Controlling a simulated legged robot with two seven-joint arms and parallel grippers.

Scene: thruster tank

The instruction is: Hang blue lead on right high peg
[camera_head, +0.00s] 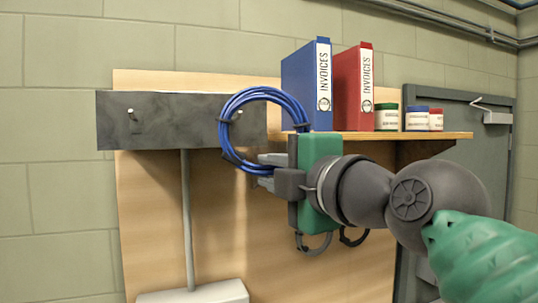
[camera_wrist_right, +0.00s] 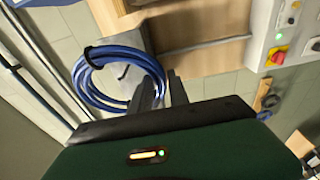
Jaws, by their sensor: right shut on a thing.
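The blue lead (camera_head: 234,103) is a coiled loop with dark ties. It is upright in front of the right end of the dark peg board (camera_head: 180,118). My right gripper (camera_head: 266,171) is shut on the coil's lower right part. The right high peg (camera_head: 238,113) shows at the coil's left inner edge. I cannot tell whether the loop is around it. The left peg (camera_head: 131,113) is bare. In the right wrist view, the blue lead (camera_wrist_right: 84,85) lies beside and beyond the fingers (camera_wrist_right: 160,92), with the grey board behind its opening. My left gripper is not in view.
A wooden shelf (camera_head: 455,135) right of the board carries a blue binder (camera_head: 300,85), a red binder (camera_head: 347,85) and small jars (camera_head: 417,118). A control box (camera_wrist_right: 290,35) shows in the right wrist view.

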